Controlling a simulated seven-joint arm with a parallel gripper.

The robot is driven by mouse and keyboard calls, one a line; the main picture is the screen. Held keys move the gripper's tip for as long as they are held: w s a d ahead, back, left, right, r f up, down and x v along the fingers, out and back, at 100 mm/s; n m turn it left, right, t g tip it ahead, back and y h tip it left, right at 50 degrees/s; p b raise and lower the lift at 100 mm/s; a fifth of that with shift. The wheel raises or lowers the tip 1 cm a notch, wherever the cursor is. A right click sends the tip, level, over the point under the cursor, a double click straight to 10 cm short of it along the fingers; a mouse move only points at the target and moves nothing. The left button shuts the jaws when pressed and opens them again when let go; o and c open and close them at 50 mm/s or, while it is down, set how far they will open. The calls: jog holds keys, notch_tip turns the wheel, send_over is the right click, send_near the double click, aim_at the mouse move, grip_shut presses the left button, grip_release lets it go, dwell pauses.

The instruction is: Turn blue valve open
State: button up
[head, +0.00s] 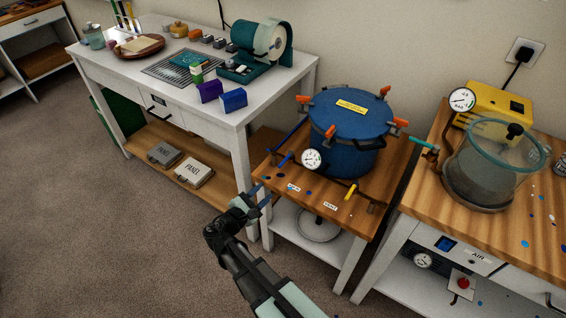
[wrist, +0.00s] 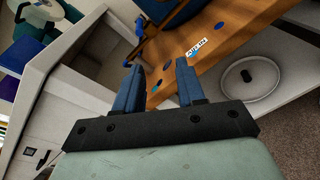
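The blue valve handle (head: 285,159) is at the left front of the blue pressure pot (head: 347,125), beside the white gauge (head: 312,159), on a small wooden-topped stand (head: 318,203). My gripper (head: 260,195) is at the stand's front left edge, to the left of and nearer than the valve, apart from it. In the wrist view my gripper (wrist: 158,72) has its two blue fingers spread with nothing between them. A label (wrist: 198,46) on the wooden top lies beyond the fingers. Small blue parts show past the fingertips; I cannot tell which is the valve.
A yellow valve handle (head: 351,191) stands at the stand's front right. The orange clamps (head: 401,122) stick out around the pot's lid. The white workbench (head: 140,72) is on the left. The right bench (head: 480,222) holds a clear chamber (head: 495,170) and a yellow pump (head: 510,104).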

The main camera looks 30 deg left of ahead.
notch_tip(320, 180, up, 2)
jog(key=n+t, duration=0.1)
jog(key=n, duration=0.4)
send_near(289, 155)
jog(key=shift+y, duration=0.3)
jog(key=w, duration=0.6)
jog(key=shift+w+d+f, duration=0.1)
jog(key=shift+w+f, duration=0.1)
jog(key=shift+f, duration=0.2)
grip_shut()
